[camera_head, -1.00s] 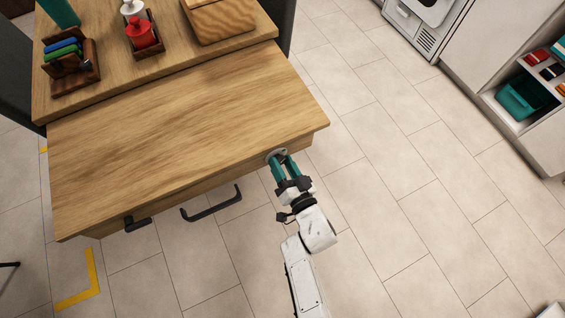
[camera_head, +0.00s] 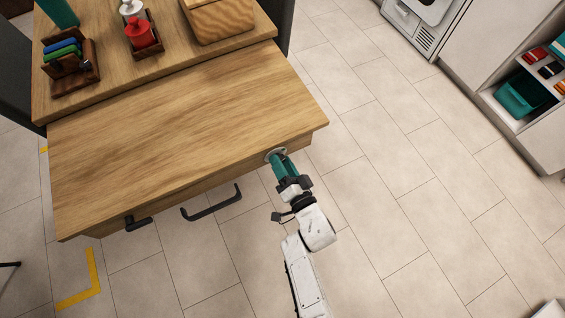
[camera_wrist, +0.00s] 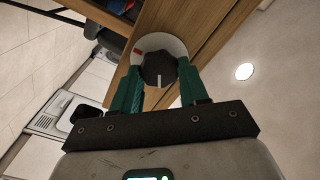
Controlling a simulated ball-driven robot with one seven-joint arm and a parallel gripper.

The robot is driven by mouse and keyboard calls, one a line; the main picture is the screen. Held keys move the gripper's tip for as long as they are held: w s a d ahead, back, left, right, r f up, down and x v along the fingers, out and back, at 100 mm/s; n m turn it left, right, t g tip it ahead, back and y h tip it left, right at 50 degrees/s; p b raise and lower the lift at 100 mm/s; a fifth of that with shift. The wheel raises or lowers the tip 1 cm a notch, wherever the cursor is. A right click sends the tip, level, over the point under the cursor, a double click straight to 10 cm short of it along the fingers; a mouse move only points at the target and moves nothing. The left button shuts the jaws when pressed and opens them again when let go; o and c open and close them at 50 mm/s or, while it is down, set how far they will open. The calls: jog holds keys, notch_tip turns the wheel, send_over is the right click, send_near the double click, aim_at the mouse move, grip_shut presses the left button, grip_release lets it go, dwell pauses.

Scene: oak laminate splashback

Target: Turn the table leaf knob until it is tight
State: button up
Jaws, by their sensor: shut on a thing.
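The table leaf (camera_head: 190,120) is a wooden top with a front edge. The knob (camera_wrist: 158,70) is dark and round with a pale pointer line, set on a light round plate (camera_wrist: 143,44) with a red mark at its left. The pointer line points down in the wrist view. My gripper (camera_head: 277,160) reaches the right end of the leaf's front edge. In the wrist view its two green fingers (camera_wrist: 159,84) stand on either side of the knob and are shut on it. In the head view the fingers hide the knob, and part of the plate shows.
Dark handles (camera_head: 212,204) stick out below the leaf, left of my gripper. The tiled floor (camera_head: 400,200) to the right is clear.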

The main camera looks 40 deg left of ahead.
jog(key=o, duration=1.1)
jog(key=shift+c, duration=0.2)
jog(key=p+v, duration=0.4)
jog(key=v, duration=0.7)
jog(key=shift+f, duration=0.1)
